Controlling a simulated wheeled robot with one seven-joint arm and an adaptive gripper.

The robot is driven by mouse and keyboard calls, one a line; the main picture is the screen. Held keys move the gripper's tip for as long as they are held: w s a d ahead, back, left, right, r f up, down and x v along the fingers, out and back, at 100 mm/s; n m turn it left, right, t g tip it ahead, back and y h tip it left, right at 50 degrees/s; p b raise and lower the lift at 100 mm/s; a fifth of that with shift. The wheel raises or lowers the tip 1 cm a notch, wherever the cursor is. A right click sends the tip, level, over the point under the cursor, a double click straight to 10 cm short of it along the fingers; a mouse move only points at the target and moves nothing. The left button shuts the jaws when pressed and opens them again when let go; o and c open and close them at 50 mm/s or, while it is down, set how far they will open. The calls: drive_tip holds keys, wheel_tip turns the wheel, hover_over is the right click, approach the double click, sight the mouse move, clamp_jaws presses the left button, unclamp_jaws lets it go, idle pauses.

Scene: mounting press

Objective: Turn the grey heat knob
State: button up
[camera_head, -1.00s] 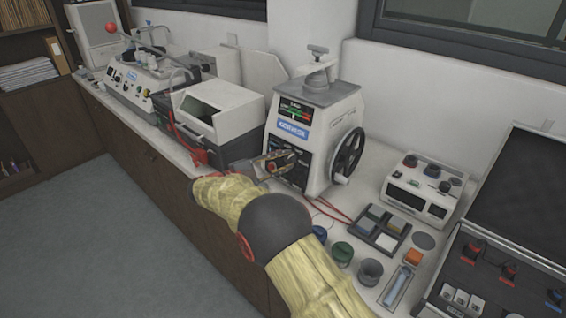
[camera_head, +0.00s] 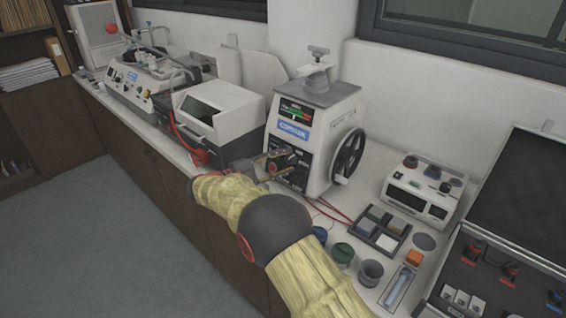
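The mounting press (camera_head: 318,118) stands on the bench right of the middle, with a blue label, a dark front panel and a black handwheel (camera_head: 347,156) on its right side. My gripper (camera_head: 272,162) is at the dark front panel, with its fingers spread around or in front of a small red part (camera_head: 273,168). I cannot make out the grey heat knob; it is either too small or hidden by my gripper. I cannot tell whether the fingers touch anything. My yellow-sleeved arm reaches in from the lower right.
A white machine with a dark window (camera_head: 215,112) stands close on the left. At right are a white control box (camera_head: 423,190), a tray of coloured squares (camera_head: 378,232), several small cups and an open black case (camera_head: 500,275). Red cables lie near the press base.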

drive_tip(key=shift+o, duration=0.5)
drive_tip(key=v, duration=1.2)
